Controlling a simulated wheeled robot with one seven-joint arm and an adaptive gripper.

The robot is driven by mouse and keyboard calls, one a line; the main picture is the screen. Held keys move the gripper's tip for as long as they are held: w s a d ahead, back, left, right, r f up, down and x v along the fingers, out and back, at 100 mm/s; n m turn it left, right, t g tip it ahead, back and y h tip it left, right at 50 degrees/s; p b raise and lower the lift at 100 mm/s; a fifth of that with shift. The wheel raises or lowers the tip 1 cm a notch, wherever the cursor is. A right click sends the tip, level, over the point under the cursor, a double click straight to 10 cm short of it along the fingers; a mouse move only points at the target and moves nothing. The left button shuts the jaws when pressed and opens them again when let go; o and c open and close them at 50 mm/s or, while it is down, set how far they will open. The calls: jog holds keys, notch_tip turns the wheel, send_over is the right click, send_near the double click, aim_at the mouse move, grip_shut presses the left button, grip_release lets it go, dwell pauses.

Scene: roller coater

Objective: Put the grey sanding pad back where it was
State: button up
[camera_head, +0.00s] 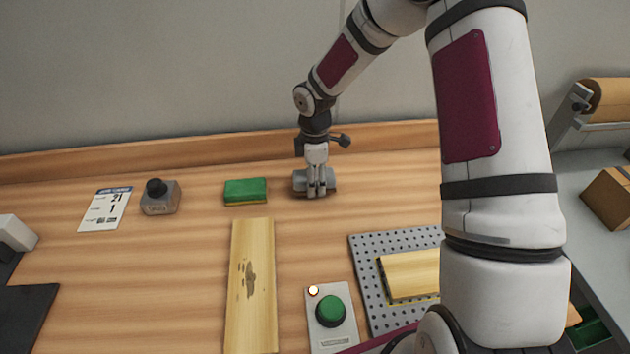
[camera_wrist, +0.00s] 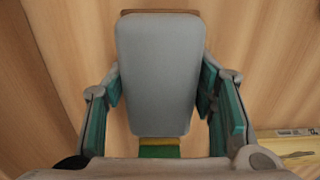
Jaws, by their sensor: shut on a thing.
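The grey sanding pad (camera_head: 299,180) is at the back of the wooden table, right of the green sponge (camera_head: 246,190). My gripper (camera_head: 317,192) points down over it, with the fingers at its sides. In the wrist view the pad's grey body (camera_wrist: 158,75) lies between the two teal-lined fingers (camera_wrist: 162,105), and a brown edge shows at its far end. My gripper is shut on the pad. The pad is at or very close to the tabletop; I cannot tell if it touches. The fingers partly hide it in the head view.
A grey block with a black knob (camera_head: 160,198) and a calendar card (camera_head: 106,209) are at left. A long board (camera_head: 251,290), a green button box (camera_head: 331,312) and a perforated plate (camera_head: 372,258) are nearer. The table's back ledge (camera_head: 220,146) is behind the pad.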

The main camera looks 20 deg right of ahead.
jog(key=shift+f, duration=0.55)
jog(key=shift+f, duration=0.15)
jog(key=o, duration=1.1)
